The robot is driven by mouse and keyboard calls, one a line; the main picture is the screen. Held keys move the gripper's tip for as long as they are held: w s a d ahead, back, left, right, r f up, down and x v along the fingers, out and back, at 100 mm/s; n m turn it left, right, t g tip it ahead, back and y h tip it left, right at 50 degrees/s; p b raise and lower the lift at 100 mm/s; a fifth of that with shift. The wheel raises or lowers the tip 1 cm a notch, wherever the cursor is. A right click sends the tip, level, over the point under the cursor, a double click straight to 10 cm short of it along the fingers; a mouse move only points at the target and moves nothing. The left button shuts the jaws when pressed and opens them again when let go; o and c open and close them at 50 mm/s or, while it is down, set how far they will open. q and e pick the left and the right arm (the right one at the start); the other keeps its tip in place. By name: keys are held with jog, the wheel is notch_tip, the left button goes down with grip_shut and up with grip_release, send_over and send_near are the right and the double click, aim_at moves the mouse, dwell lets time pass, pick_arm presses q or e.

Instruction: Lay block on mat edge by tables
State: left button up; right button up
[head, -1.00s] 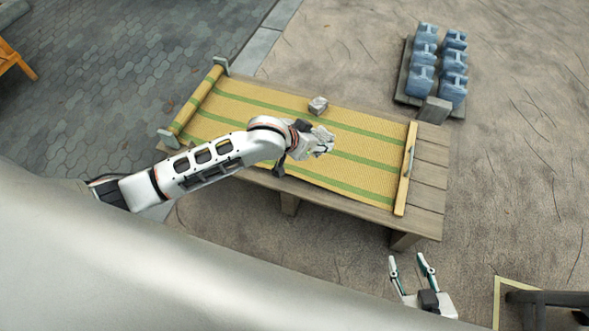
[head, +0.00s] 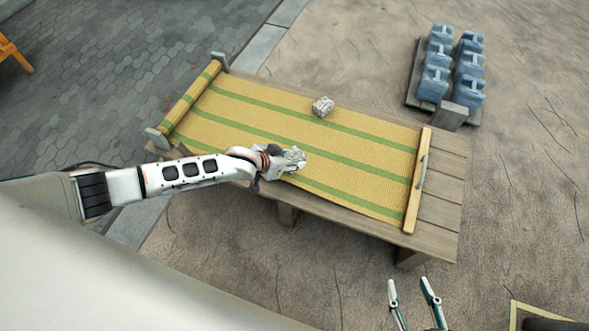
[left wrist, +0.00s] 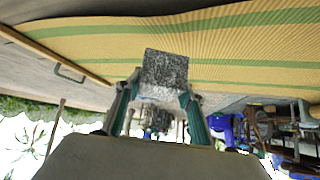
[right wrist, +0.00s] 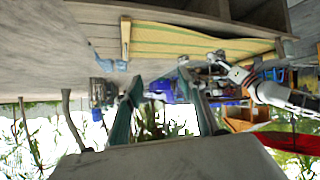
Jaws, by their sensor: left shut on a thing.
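A yellow mat with green stripes (head: 250,106) lies along a wooden table. My left gripper (head: 284,160) is over the near part of the mat, shut on a speckled grey block (head: 295,155). The held block (left wrist: 165,68) shows between the fingers in the left wrist view, with the mat behind it; whether it touches the mat is unclear. A second grey block (head: 323,106) rests near the mat's far long edge. My right gripper (head: 412,296) is open and empty, low in front of the table; its spread fingers also show in the right wrist view (right wrist: 160,85).
The mat's rolled left end (head: 190,100) lies between grey blocks at the table corners. A wooden bar (head: 417,180) lies across its right end. Bare table planks (head: 440,190) show beyond. Several blue weights (head: 437,75) stand on a pallet at the back right.

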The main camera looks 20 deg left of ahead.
pick_arm(q)
notch_tip(320, 180, down, 4)
jog(key=shift+s+r+b, duration=0.1)
jog(key=shift+b, duration=0.4)
jog(key=shift+f, duration=0.2)
notch_tip(320, 180, down, 4)
jog(key=shift+f+b, duration=0.25)
jog(key=shift+b, duration=0.85)
jog(key=shift+w+r, duration=0.2)
jog(key=shift+r, duration=0.1)
jog(key=shift+f, duration=0.2)
jog(key=o, duration=1.5)
jog(key=shift+f, duration=0.1)
jog(key=shift+c, duration=0.2)
pick_arm(e)
jog(key=shift+m+t+y, duration=0.3)
jog(key=shift+m+y, duration=0.1)
jog(key=shift+m, duration=0.2)
jog(key=a+r, duration=0.1)
jog(key=w+a+r, duration=0.1)
jog(key=a, duration=0.1)
jog(key=shift+w+a, duration=0.1)
jog(key=shift+a, duration=0.1)
jog(key=shift+f, duration=0.1)
